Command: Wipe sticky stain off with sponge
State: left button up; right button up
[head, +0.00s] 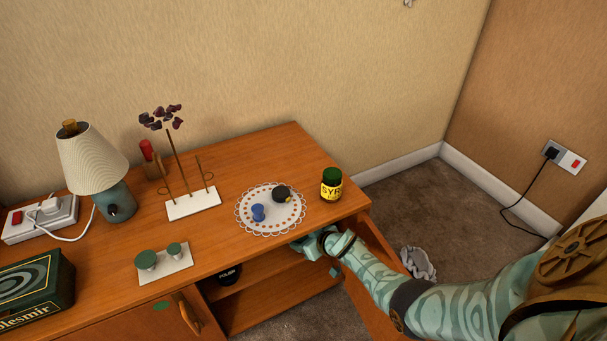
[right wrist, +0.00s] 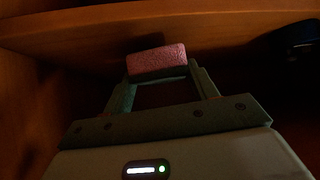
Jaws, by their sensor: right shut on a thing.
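A pink sponge with a darker underside (right wrist: 158,62) sits between the fingertips of my right gripper in the right wrist view. My right gripper (right wrist: 160,82) is shut on it, inside the dim open compartment below the tabletop. In the head view my right gripper (head: 312,246) is at the cabinet's right front, just under the tabletop edge, and the sponge is hidden there. My left gripper is not in view.
On the wooden tabletop (head: 225,237) stand a lamp (head: 90,158), a syrup jar (head: 331,184), a doily (head: 270,222) with small items, a flower stand (head: 193,204) and a green box (head: 36,283). A dark polish tin (head: 229,268) is in the compartment. A grey cloth (head: 418,263) lies on the floor.

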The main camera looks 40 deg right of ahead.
pick_arm(q)
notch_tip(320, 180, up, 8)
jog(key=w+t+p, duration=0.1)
jog(key=p, duration=0.5)
pick_arm(e)
jog(key=s+a, duration=0.4)
jog(key=s, duration=1.2)
jog(key=shift+s, duration=0.4)
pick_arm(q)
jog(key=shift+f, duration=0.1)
